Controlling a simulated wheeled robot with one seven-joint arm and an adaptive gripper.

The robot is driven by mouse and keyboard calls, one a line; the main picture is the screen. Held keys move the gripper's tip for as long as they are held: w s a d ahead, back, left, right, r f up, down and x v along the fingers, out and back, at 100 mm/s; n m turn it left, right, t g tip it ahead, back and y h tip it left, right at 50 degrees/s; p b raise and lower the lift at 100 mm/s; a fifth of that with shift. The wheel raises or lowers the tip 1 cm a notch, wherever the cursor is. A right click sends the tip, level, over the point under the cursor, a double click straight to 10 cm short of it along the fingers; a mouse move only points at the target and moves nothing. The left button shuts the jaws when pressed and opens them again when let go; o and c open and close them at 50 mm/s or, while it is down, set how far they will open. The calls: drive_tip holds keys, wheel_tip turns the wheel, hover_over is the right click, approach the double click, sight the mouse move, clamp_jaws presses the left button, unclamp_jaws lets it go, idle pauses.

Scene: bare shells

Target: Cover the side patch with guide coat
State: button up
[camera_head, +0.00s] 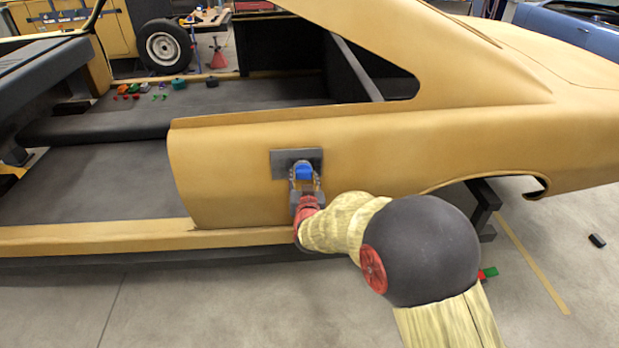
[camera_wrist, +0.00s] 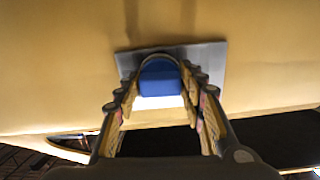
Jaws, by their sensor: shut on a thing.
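The side patch is a grey rectangle (camera_head: 283,162) on the yellow rear side panel of the car shell (camera_head: 225,165). In the wrist view the patch (camera_wrist: 208,56) shows as a light grey sheet on the yellow panel. My gripper (camera_head: 304,178) is shut on a blue block-like applicator (camera_head: 303,171). In the wrist view the blue applicator (camera_wrist: 160,78) sits between the fingertips, in front of the patch's middle. It looks at or very close to the patch; I cannot tell whether it touches. A whitish strip shows below the blue part. No clear coat mark shows on the visible patch.
The wheel arch (camera_head: 480,185) is right of my arm. Several small coloured items (camera_head: 135,90) lie on the dark floor inside the shell. A loose wheel (camera_head: 165,47) and a red jack stand (camera_head: 218,55) are behind. A small dark object (camera_head: 597,241) lies on the concrete at right.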

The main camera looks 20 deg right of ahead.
drive_tip(key=shift+w+a+p, duration=0.2)
drive_tip(key=shift+w+a, duration=0.35)
drive_tip(key=shift+a, duration=1.1)
drive_tip(key=shift+w+a+p, duration=0.25)
drive_tip(key=shift+w+a, duration=0.25)
drive_tip(key=shift+a, duration=1.1)
drive_tip(key=shift+w+a+p, duration=0.2)
drive_tip(key=shift+w+a, duration=0.35)
drive_tip(key=shift+a, duration=1.1)
drive_tip(key=shift+s+d+r+b, duration=0.45)
drive_tip(key=shift+s+d, duration=0.15)
drive_tip(key=shift+d, duration=1.5)
drive_tip(key=shift+s+d+r+b, duration=0.5)
drive_tip(key=shift+s+d, duration=0.15)
drive_tip(key=shift+d, duration=1.45)
drive_tip(key=shift+s+d+r+b, duration=0.45)
drive_tip(key=shift+s+d, duration=0.15)
drive_tip(key=shift+d, duration=1.5)
drive_tip(key=d, duration=0.1)
drive_tip(key=s+d, duration=0.1)
drive_tip(key=d, duration=0.1)
drive_tip(key=shift+d, duration=0.25)
drive_tip(key=shift+a+r, duration=0.1)
